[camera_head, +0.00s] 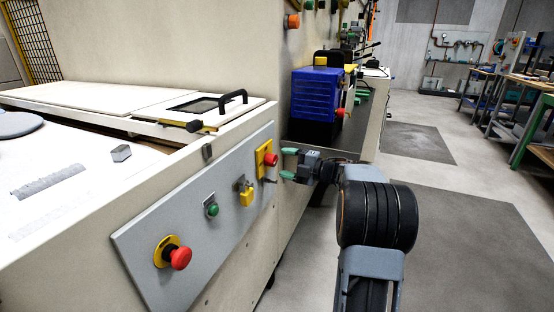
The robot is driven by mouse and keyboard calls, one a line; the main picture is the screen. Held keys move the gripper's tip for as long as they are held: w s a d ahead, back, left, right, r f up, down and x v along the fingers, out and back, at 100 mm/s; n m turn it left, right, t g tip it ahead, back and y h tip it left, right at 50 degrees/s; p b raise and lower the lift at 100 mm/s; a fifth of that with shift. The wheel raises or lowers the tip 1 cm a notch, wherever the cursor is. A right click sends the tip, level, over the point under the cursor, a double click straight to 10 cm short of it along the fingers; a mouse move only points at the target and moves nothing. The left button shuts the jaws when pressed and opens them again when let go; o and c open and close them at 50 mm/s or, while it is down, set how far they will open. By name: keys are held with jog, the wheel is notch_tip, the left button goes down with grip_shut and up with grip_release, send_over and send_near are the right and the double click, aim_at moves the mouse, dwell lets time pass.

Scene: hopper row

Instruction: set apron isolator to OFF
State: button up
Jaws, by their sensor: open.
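A sloped grey control panel (213,240) on the front of the cream machine carries several controls. At its far end is a red knob (270,160) on a yellow plate, likely the apron isolator; I cannot read a label or its setting. My gripper (288,163) is just right of this knob, its two green-tipped fingers apart and empty. The fingers point left toward the panel, and I cannot tell whether they touch anything.
The panel also has a green button (212,209) and a red mushroom button (180,257) on a yellow ring. A black handle (232,98) rises from the machine top. Open floor (465,240) lies to the right.

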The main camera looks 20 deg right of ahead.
jog(key=p+v, duration=0.1)
jog(key=v, duration=0.8)
jog(key=shift+p, duration=0.4)
jog(key=shift+s+d, duration=0.1)
jog(key=shift+d, duration=0.05)
jog(key=w+a+r+m+t+h+p, duration=0.25)
jog(key=r+m+h+p, duration=0.2)
jog(key=r, duration=0.35)
jog(key=w+a+r+m+t+h+p, duration=0.1)
jog(key=w+r+m+t+h+p, duration=0.15)
jog(key=r+p, duration=0.4)
jog(key=s+a+r+m+g+h+p, duration=0.4)
jog(key=r+m+h+p, duration=0.4)
jog(key=m+p, duration=0.15)
jog(key=s+a+m+g+y+p, duration=0.1)
jog(key=s+a+m+g+p, duration=0.3)
jog(key=s+a, duration=0.3)
jog(key=s+a+m+g+y+p, duration=0.2)
jog(key=s+a+m+g+p, duration=0.2)
jog(key=s, duration=1)
jog(key=a+g+p, duration=0.2)
jog(key=a+p, duration=0.1)
jog(key=shift+s+g, duration=0.3)
jog(key=shift+g, duration=0.1)
jog(key=shift+c, duration=0.4)
